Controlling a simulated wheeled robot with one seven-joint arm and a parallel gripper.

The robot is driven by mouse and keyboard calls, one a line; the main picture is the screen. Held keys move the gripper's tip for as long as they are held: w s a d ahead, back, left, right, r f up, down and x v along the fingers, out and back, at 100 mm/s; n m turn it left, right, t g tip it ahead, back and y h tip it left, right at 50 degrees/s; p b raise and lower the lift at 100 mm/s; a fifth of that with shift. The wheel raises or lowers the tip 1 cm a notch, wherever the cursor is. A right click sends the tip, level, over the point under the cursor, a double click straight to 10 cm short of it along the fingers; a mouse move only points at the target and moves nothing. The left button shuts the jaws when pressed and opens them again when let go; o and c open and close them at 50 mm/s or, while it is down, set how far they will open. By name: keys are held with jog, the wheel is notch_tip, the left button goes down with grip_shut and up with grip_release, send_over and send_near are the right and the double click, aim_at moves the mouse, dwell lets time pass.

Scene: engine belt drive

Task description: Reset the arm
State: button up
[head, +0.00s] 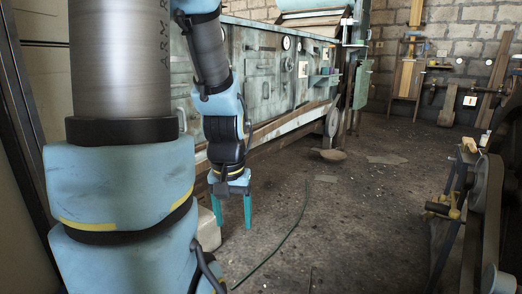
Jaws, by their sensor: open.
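My gripper (233,212) hangs from the end of my blue and grey arm, left of the middle in the head view. Its two teal fingers point down and stand apart, with nothing between them. It is in front of a long green-grey machine cabinet and appears to be above the floor. My arm's large upper links fill the left side of the view and hide part of the cabinet.
The worn green cabinet (265,80) with dials runs along the left wall. A machine with a large wheel and belt (487,195) stands at the right edge. A thin green cable (285,238) lies on the dark floor (370,230), which is mostly clear in the middle.

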notch_tip(320, 180, up, 35)
jog(key=p, duration=3.4)
jog(key=shift+a+r+p, duration=0.15)
jog(key=shift+a+p, duration=0.1)
jog(key=shift+p, duration=0.15)
